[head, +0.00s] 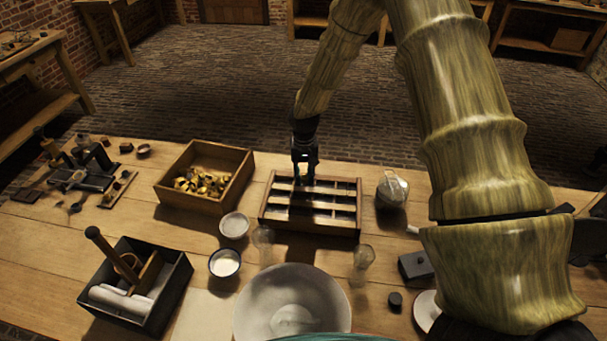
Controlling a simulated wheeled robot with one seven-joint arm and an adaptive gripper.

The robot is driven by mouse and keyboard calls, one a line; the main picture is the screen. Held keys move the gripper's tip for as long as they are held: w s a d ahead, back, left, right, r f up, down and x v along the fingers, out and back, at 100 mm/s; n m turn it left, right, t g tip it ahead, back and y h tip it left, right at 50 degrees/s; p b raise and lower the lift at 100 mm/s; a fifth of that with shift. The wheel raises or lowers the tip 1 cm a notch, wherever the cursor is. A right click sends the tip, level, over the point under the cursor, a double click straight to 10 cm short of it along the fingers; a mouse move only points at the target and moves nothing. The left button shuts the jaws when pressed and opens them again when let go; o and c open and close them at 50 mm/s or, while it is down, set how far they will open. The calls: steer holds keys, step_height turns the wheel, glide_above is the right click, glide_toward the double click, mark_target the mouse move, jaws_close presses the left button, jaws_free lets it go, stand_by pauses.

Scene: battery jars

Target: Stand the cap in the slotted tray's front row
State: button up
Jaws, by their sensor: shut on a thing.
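The slotted tray (352,233) is a wooden box with dark compartments in several rows, standing mid-table. My gripper (304,176) points down at the left part of the tray's back row. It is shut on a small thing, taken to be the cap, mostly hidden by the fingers. I cannot tell whether that thing touches the tray. The front row, nearest the camera, looks empty.
A wooden box of brassy pieces (203,184) stands left of the tray, and a glass jar (392,188) stands close on its right. Clear glasses (363,257), small bowls (235,225) and a large pale dish (291,302) stand in front. A black caddy (155,314) sits front left.

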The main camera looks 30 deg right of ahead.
mark_target(304, 180)
steer(key=shift+s+f, duration=0.1)
steer(key=shift+f, duration=0.05)
steer(key=o, duration=0.8)
steer(key=shift+f, duration=0.1)
steer(key=shift+r, duration=0.8)
step_height(304, 180, up, 12)
steer(key=b, duration=0.3)
steer(key=shift+f, duration=0.1)
